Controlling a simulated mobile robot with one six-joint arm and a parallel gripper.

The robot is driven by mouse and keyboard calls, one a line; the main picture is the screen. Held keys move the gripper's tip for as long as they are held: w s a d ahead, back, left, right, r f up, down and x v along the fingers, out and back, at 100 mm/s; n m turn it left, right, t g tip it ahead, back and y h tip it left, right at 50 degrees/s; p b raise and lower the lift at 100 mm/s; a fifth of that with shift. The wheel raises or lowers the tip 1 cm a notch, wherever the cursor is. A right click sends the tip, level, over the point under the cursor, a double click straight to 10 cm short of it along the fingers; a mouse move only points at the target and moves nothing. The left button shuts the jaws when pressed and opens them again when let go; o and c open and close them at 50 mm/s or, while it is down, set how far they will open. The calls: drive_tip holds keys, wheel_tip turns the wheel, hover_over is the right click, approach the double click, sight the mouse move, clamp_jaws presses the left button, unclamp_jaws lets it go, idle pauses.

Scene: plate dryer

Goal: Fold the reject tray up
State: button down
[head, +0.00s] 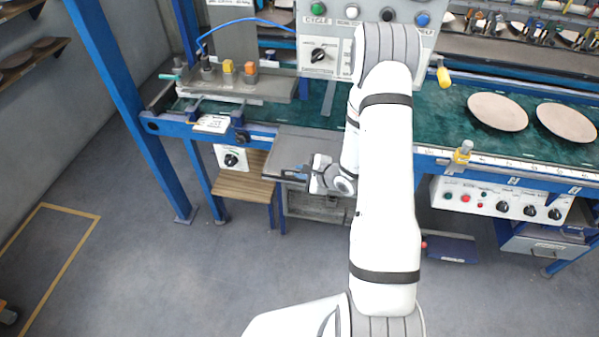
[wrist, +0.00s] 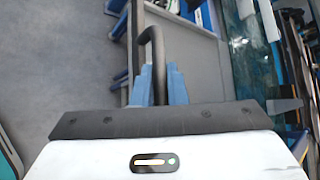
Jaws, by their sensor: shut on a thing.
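The reject tray (head: 305,142) is a flat grey panel at the front edge of the machine, left of my arm in the head view. It extends out from the edge; I cannot tell its exact tilt. My gripper (head: 300,172) is at the tray's front edge. In the wrist view, the blue fingers of my gripper (wrist: 157,88) are shut on a black bar-shaped handle (wrist: 153,36). A grey surface beside the handle, likely the tray (wrist: 190,58), shows there. My wrist hides part of the tray's right front side in the head view.
A slatted wooden shelf (head: 243,187) and a white control box (head: 232,158) are left of the tray. Round plates (head: 497,111) lie on the green belt (head: 450,108) at right. A white knob panel (head: 500,197) hangs below the belt. The floor in front is open.

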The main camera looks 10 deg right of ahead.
drive_tip(key=shift+w+r, duration=0.15)
drive_tip(key=shift+r, duration=0.05)
drive_tip(key=c, duration=1.6)
unclamp_jaws()
drive_tip(key=shift+o, duration=0.7)
drive_tip(key=shift+f, duration=0.1)
drive_tip(key=shift+f, duration=0.1)
drive_tip(key=v, duration=0.8)
drive_tip(key=shift+b, duration=0.4)
drive_tip(key=shift+w, duration=0.1)
